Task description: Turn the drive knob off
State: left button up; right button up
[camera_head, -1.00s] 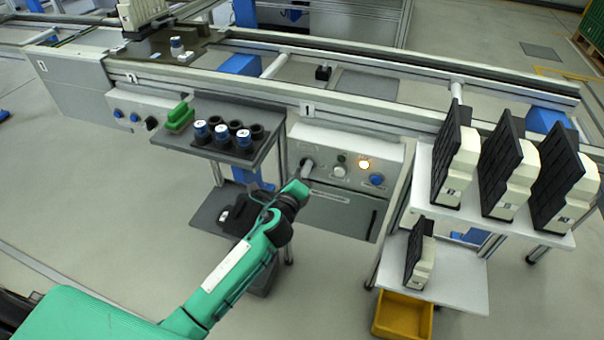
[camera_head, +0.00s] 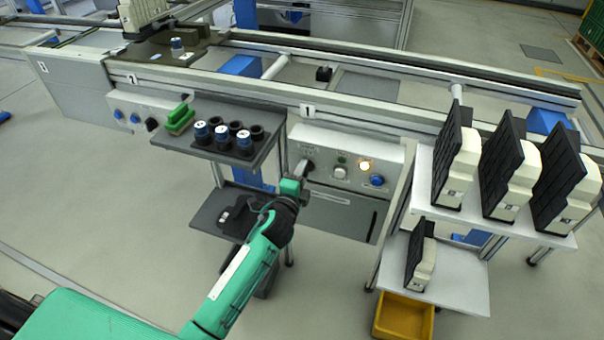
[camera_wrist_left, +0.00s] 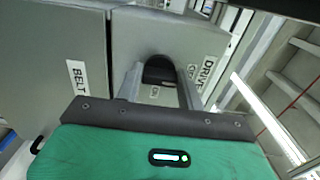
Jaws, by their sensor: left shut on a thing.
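The drive knob is a dark rounded knob (camera_wrist_left: 159,70) on a grey panel, with a DRIVE label to its right in the left wrist view. In the head view the dark knob (camera_head: 310,164) is at the left end of the control panel, partly hidden by my gripper. My left gripper (camera_head: 302,170) reaches the panel from the front and is shut on the knob, with one finger on each side of it in the left wrist view (camera_wrist_left: 158,92). Small marks by the knob are too small to read. My right gripper is not in view.
A dark shelf (camera_head: 205,150) with cups stands close left of my gripper. A white rack (camera_head: 425,200) stands to the right.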

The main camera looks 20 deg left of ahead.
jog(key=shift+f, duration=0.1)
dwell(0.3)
pick_arm(q)
jog(key=o, duration=1)
jog(key=s, duration=1.3)
jog(key=shift+s+a, duration=0.25)
jog(key=shift+s, duration=0.15)
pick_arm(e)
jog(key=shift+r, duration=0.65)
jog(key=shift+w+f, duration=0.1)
